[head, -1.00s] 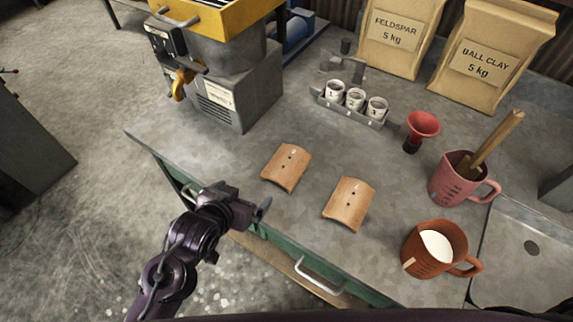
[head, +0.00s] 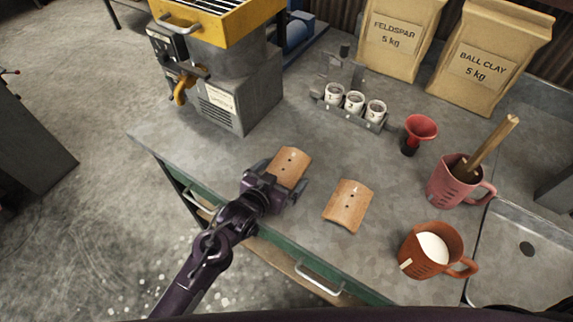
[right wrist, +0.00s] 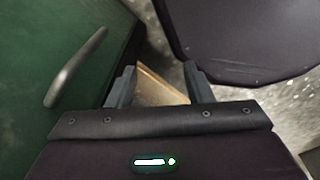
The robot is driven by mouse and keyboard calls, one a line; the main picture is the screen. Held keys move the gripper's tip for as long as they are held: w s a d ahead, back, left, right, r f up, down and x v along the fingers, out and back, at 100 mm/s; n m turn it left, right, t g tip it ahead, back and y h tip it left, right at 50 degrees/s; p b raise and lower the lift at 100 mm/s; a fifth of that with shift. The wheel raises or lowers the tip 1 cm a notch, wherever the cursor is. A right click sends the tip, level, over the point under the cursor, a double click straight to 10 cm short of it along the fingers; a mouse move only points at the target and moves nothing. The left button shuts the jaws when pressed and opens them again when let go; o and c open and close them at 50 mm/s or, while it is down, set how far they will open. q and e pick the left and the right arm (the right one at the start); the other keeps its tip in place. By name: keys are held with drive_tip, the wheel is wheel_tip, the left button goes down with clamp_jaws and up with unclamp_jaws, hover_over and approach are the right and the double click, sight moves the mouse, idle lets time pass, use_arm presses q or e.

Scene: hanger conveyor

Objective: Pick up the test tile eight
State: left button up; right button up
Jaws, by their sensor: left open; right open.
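Two curved terracotta tiles with small dark holes lie on the grey worktop in the head view: a left tile (head: 292,160) and a right tile (head: 348,205). The marks near their far ends are too small to read, so I cannot tell which is tile eight. My left gripper (head: 278,178) is open at the near end of the left tile, with one finger on each side. It hides part of that tile; contact cannot be told. My right gripper (right wrist: 162,82) is open and empty in the right wrist view, beside a green cabinet front (right wrist: 60,50); it is outside the head view.
A terracotta jug (head: 425,262) and pink jug (head: 450,185) stand right, near a sink (head: 515,270). A red funnel (head: 420,128), a rack of numbered cups (head: 352,112), clay bags (head: 475,65) and a grey machine (head: 235,95) stand farther back.

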sight(282, 172)
use_arm(q)
drive_tip(key=shift+w+d+f, duration=0.2)
drive_tip(key=shift+w, duration=0.1)
drive_tip(key=shift+c, duration=0.3)
drive_tip(key=c, duration=1)
drive_tip(key=shift+r, duration=0.1)
wheel_tip(282, 172, up, 20)
drive_tip(key=b, duration=0.1)
drive_tip(key=s+a+f+n+y, duration=0.1)
drive_tip(key=a+n+y, duration=0.1)
drive_tip(key=a, duration=0.4)
drive_tip(key=s+a+f+n+t+y, duration=0.1)
drive_tip(key=a+n+y, duration=0.1)
drive_tip(key=a, duration=0.5)
drive_tip(key=s+a+f+n+t+y, duration=0.1)
drive_tip(key=a+n+y, duration=0.1)
drive_tip(key=a, duration=0.5)
drive_tip(key=shift+a+y, duration=0.2)
drive_tip(key=shift+y, duration=0.4)
